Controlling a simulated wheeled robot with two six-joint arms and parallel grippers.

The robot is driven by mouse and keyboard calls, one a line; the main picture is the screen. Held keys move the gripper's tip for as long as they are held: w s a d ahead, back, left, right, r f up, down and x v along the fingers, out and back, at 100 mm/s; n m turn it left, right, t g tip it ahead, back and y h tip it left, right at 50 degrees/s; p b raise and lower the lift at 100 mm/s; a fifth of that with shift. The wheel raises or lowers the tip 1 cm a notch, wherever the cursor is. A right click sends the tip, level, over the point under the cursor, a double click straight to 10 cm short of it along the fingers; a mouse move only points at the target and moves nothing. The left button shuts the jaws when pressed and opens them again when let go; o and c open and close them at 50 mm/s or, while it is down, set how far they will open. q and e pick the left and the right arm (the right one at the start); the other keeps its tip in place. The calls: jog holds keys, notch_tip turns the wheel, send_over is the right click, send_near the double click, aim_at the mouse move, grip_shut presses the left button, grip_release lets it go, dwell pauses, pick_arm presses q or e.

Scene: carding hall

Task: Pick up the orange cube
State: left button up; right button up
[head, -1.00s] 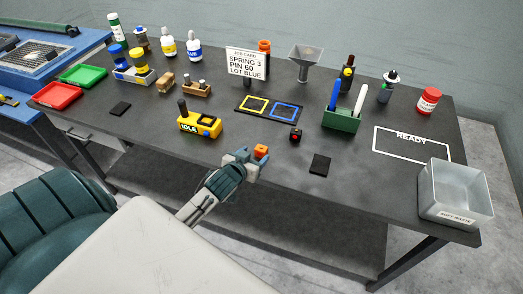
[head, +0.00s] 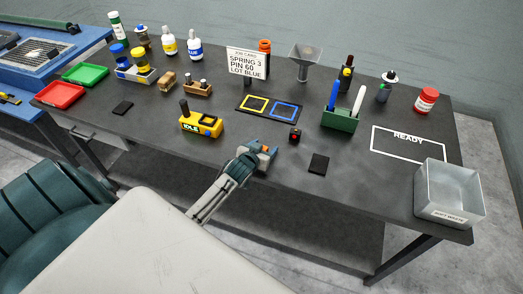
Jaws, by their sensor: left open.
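The small orange cube (head: 266,149) is near the front edge of the dark workbench, in the middle of the head view. Only a little of it shows, because my left gripper partly hides it. My left gripper (head: 263,150) reaches in from the lower left and is open, with its grey-blue fingers around or right beside the cube. I cannot tell whether either finger touches it. My right gripper is not in view.
A black block with a red top (head: 295,135) stands close to the right of the gripper. A yellow IDLE box (head: 201,124) is to the left, a dark pad (head: 318,163) to the right. A grey bin (head: 449,193) stands at the right end.

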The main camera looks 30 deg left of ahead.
pick_arm(q)
jog(key=c, duration=1.1)
jog(key=shift+o, duration=0.2)
jog(key=shift+r, duration=0.15)
